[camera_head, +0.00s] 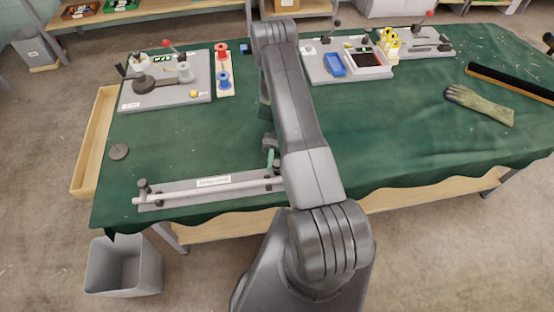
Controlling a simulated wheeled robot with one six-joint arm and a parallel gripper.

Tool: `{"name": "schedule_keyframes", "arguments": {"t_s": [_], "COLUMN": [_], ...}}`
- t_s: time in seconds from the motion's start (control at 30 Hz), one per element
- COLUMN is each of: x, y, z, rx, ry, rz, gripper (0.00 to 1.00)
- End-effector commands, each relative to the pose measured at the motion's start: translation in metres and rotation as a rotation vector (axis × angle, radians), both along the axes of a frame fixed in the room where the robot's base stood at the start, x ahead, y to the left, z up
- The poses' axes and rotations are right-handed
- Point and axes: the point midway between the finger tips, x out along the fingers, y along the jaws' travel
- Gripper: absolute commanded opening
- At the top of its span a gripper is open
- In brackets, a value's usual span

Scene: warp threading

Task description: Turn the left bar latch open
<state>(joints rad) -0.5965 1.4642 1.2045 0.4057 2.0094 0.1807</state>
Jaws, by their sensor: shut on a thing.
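A light bar (225,190) lies along a grey base plate (185,191) with a white label, near the table's front edge at the left. At the bar's left end stands a dark knob-topped latch (143,187); its exact turn is too small to tell. My gripper (269,148) is partly hidden by my arm, above the right end of the plate, well away from the left latch. It is shut on a small green piece (270,160), which shows just below it. The bar's right end is hidden behind my arm.
A grey board (135,99) with fixtures, red and blue spools (222,62) and a second board with a blue tray (334,64) stand at the back. A glove (480,104) lies right. A dark disc (119,151) lies left. The green cloth between is clear.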

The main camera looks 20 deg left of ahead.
Motion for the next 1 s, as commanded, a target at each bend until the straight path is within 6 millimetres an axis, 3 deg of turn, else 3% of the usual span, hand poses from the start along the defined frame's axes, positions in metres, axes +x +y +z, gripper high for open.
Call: {"name": "schedule_keyframes", "arguments": {"t_s": [0.43,0.47,0.53,1.0], "x": [0.0001,0.0001,0.0001,-0.0001], "y": [0.0002,0.0002,0.0002,-0.0027], "z": [0.0006,0.0007,0.0006,-0.0006], "rx": [0.001,0.001,0.001,0.0], "ry": [0.002,0.002,0.001,0.001], "rz": [0.006,0.006,0.006,0.004], "gripper": [0.05,0.34,0.47,0.48]}}
